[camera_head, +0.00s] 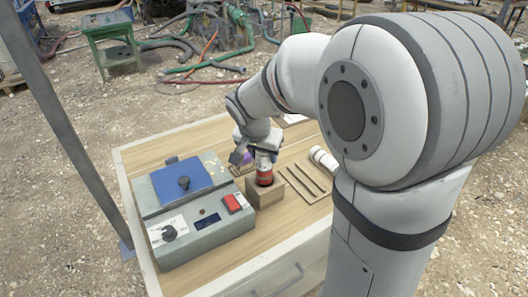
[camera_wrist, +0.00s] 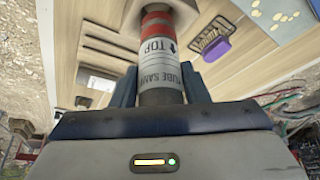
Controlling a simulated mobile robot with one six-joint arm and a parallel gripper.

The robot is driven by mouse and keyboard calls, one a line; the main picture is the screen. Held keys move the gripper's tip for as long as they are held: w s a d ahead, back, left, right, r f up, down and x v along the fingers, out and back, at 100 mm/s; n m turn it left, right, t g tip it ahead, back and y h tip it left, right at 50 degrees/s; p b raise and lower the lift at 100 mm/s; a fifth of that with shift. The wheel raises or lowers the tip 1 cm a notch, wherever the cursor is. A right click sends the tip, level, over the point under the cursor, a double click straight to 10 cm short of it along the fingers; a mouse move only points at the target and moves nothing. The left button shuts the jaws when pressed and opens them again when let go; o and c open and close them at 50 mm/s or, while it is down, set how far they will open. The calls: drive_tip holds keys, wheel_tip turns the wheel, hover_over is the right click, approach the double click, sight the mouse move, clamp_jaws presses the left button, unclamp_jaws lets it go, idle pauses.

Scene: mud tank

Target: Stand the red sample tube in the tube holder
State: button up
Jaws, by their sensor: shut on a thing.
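The red sample tube (camera_head: 264,177) is upright in the head view, with red and dark bands. In the wrist view the tube (camera_wrist: 158,60) shows red bands and a white label with "TOP" on it. My gripper (camera_head: 264,152) is shut on its upper part; the jaws also show in the wrist view (camera_wrist: 160,90). The tube holder (camera_head: 265,194) is a wooden block directly beneath. The tube's lower end meets the top of the block. I cannot tell how deep it sits in the holder.
A grey device (camera_head: 205,225) with a blue lid and red switch stands close left of the holder. A wooden tray (camera_head: 304,182) with thin dark tools and a white cylinder (camera_head: 323,159) lie to the right. A purple brush (camera_wrist: 216,40) lies near the holder. Bare table remains in front.

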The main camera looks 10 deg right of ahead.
sight(263, 166)
drive_tip(key=shift+f+b, duration=2.05)
drive_tip(key=shift+f, duration=0.2)
drive_tip(key=o, duration=1.4)
drive_tip(key=v, duration=0.8)
drive_tip(key=shift+f, duration=0.1)
drive_tip(key=s+d+n+y+p, duration=0.1)
drive_tip(key=s+n+p, duration=0.1)
drive_tip(key=s, duration=0.7)
drive_tip(key=s+d+n+g+y+p, duration=0.1)
drive_tip(key=s+n+p, duration=0.2)
drive_tip(key=s, duration=0.6)
drive_tip(key=shift+d+n+y+p, duration=0.3)
drive_tip(key=shift+d+n+p, duration=0.05)
drive_tip(key=shift+n, duration=0.75)
